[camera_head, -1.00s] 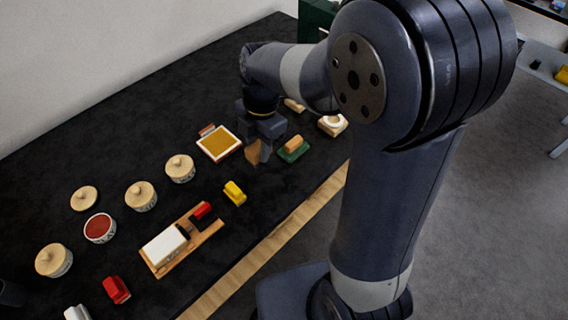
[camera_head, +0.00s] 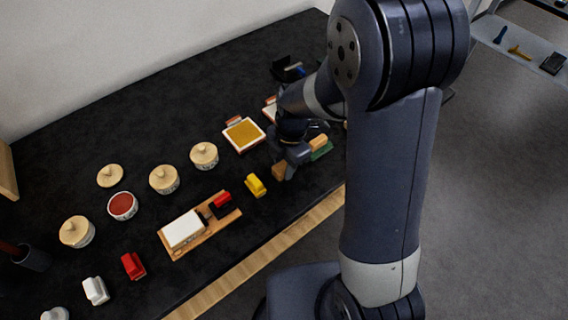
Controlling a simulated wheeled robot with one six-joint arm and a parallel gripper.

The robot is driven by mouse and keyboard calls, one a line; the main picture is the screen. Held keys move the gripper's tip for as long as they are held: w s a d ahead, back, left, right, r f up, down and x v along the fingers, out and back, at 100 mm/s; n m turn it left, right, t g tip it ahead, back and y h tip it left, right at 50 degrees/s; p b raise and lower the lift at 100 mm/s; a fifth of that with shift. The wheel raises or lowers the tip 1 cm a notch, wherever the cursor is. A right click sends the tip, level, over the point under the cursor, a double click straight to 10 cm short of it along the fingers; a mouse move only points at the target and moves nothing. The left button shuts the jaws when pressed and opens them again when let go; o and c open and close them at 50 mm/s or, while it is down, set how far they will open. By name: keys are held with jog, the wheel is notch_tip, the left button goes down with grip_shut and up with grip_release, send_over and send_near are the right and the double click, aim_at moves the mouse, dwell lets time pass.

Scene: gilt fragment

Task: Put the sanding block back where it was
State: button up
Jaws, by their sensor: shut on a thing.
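My gripper (camera_head: 285,170) points down at the right part of the black table, shut on a small tan-brown block (camera_head: 279,170), which looks like the sanding block. The fingers hide much of it. I cannot tell whether its underside touches the table. The block is right of and a little beyond a yellow block (camera_head: 257,186). A green piece with a wooden top (camera_head: 320,146) lies just right of my gripper, partly hidden by it.
A tray with an ochre fill (camera_head: 244,135) lies behind left of my gripper. Lidded pots (camera_head: 204,155), an open red pot (camera_head: 122,206) and a wooden board with a white block (camera_head: 184,230) stand further left. The table's wooden front edge (camera_head: 270,250) is close.

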jog(key=shift+f, duration=0.2)
jog(key=o, duration=0.9)
jog(key=shift+o, duration=0.2)
jog(key=shift+r, duration=0.15)
notch_tip(320, 180, up, 12)
jog(key=w+d, duration=0.1)
jog(key=shift+d, duration=0.25)
